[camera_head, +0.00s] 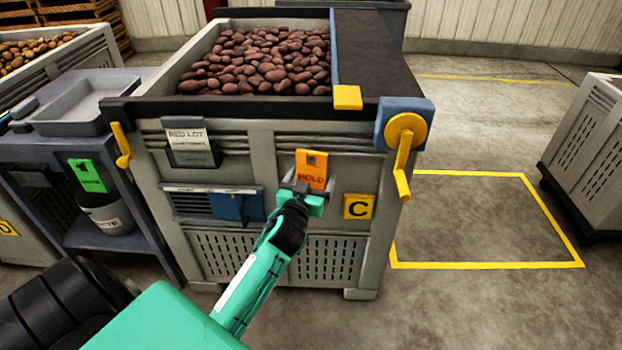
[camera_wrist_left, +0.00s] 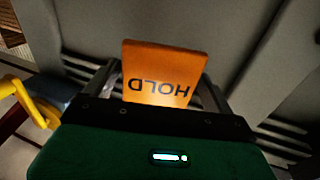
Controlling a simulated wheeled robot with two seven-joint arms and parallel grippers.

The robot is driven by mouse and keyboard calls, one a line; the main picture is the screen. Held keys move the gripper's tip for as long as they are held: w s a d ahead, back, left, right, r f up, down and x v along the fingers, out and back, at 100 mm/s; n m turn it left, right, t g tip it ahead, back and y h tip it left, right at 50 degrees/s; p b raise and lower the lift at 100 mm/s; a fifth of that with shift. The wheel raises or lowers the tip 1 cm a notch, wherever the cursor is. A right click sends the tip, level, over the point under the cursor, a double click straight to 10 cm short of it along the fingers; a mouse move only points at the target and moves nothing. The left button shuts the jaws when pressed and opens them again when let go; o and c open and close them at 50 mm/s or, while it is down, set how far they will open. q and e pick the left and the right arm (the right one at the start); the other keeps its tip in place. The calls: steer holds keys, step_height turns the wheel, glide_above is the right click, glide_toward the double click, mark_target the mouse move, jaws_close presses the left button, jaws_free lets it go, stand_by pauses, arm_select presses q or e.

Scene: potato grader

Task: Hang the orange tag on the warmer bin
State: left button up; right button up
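The orange tag (camera_head: 312,168), marked HOLD, is upright in front of the near face of the grey bin (camera_head: 345,250) with the C plate. My left gripper (camera_head: 308,190) is at the tag's lower part, fingers on either side of it. In the left wrist view the tag (camera_wrist_left: 163,72) looks upside down between spread fingers (camera_wrist_left: 158,85), with narrow gaps at its sides; it looks unclamped. Whether it rests on a hook is hidden. The bin holds dark red potatoes. My right gripper is out of view.
A yellow crank (camera_head: 403,150) sticks out at the bin's right corner. A RED LOT card (camera_head: 191,145) and a blue panel (camera_head: 238,206) are left of the tag. A side table (camera_head: 50,160) with a green tag (camera_head: 88,175) stands left. Floor inside the yellow outline (camera_head: 480,225) is clear.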

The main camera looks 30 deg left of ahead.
arm_select(q)
steer(key=shift+o, duration=0.7)
steer(key=shift+s+d, duration=0.1)
steer(key=shift+s, duration=0.1)
steer(key=v, duration=1.3)
steer(key=shift+s, duration=0.2)
steer(key=shift+r, duration=0.1)
